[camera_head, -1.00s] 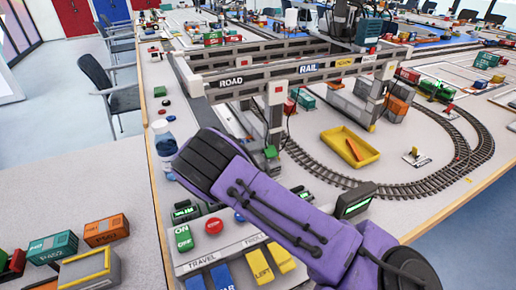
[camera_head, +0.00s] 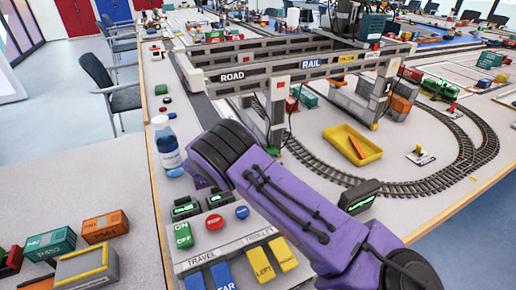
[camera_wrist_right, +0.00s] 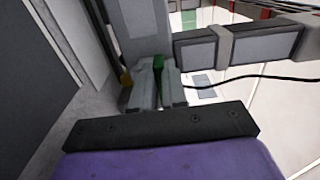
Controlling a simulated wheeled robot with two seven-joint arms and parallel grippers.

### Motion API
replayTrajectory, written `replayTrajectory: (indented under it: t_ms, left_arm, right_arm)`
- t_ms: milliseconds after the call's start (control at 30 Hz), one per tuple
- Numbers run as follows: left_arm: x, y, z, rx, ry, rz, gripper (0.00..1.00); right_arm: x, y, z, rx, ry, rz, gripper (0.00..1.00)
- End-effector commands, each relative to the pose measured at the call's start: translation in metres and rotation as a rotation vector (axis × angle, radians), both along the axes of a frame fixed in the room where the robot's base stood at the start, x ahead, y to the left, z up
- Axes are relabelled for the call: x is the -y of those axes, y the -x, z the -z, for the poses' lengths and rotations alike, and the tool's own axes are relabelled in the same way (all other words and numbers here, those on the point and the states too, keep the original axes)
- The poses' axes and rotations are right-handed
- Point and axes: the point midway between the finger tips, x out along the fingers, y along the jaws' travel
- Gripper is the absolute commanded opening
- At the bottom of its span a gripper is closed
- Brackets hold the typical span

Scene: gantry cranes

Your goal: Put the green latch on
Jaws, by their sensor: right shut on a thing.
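In the right wrist view my right gripper (camera_wrist_right: 158,92) has its two grey fingers close together around a narrow green piece, which I take as the green latch (camera_wrist_right: 158,66). The latch stands upright between the fingers, in front of a grey post. Whether it touches the post I cannot tell. A small green block (camera_head: 272,151) shows at the foot of a crane leg, just right of the wrist. My left gripper is not in view.
The grey gantry crane (camera_head: 232,76) stands behind the wrist. A control panel (camera_head: 228,246) with colored buttons lies in front. A water bottle (camera_head: 167,150) stands left of the wrist. A yellow tray (camera_head: 366,157) and curved track (camera_head: 432,181) are to the right.

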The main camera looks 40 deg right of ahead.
Motion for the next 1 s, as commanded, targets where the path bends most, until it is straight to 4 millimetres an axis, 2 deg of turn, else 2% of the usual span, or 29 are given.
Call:
replayTrajectory:
  t_ms: [233,300,333,1000]
  left_arm:
    - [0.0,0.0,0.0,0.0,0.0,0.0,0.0]
    - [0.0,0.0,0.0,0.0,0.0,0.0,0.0]
    - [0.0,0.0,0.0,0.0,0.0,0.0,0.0]
    - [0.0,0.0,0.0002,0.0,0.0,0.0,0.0]
  right_arm:
    - [-0.0004,0.0,0.0007,-0.003,-0.001,-0.001,0.0]
    - [-0.0004,0.0,0.0007,-0.003,-0.001,-0.001,0.29]
    - [-0.0004,0.0001,0.0008,-0.003,-0.001,-0.001,0.38]
    - [-0.0011,0.0013,0.0031,-0.003,-0.004,0.001,0.38]
